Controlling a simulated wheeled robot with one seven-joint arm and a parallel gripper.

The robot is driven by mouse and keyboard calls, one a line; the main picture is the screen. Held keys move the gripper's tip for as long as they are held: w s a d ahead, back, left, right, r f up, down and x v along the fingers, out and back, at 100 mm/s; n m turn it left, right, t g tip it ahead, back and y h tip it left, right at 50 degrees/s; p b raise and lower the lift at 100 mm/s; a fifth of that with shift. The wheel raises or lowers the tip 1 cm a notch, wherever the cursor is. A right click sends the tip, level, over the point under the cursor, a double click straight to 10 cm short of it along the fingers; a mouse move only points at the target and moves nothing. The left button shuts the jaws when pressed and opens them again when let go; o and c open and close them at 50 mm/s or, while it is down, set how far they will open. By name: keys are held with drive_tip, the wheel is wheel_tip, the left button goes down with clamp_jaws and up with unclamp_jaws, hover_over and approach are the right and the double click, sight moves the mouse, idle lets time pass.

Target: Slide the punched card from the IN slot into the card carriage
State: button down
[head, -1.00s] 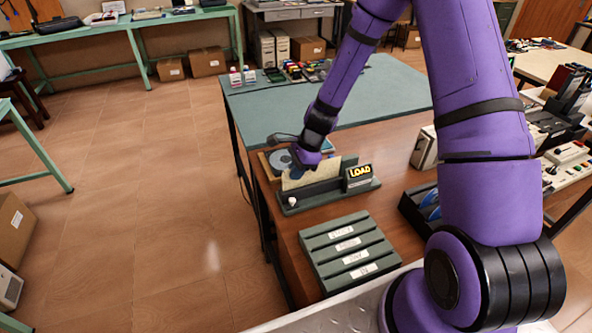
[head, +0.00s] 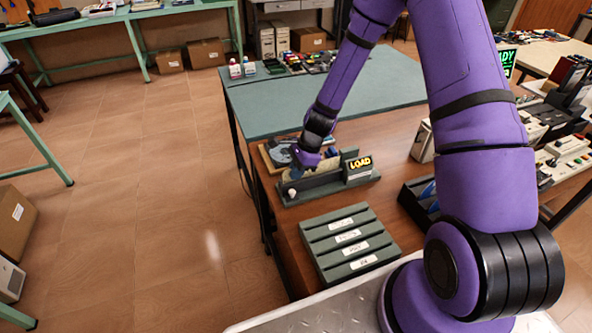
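The card carriage (head: 328,187) is a dark green fixture with a raised rail and a lit LOAD sign (head: 359,165) at its right end. A beige punched card (head: 327,168) stands upright along the carriage, partly hidden by my gripper and the rail. I cannot tell how deep it sits. My gripper (head: 296,172) points down at the carriage's left part, against or close to the card. Its fingers are too small and covered to show whether they grip the card. The green slot rack (head: 318,247) lies in front; its nearest labelled slot (head: 364,262) seems to be IN.
A round grey disc (head: 279,152) on a wooden base lies behind the carriage. A white box (head: 422,143) and a dark bin with blue items (head: 421,200) stand to the right. The green mat (head: 290,103) is mostly clear, with small items at its far edge.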

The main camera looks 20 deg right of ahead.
drive_tip(key=c, duration=1.3)
unclamp_jaws()
drive_tip(key=shift+r, duration=4.05)
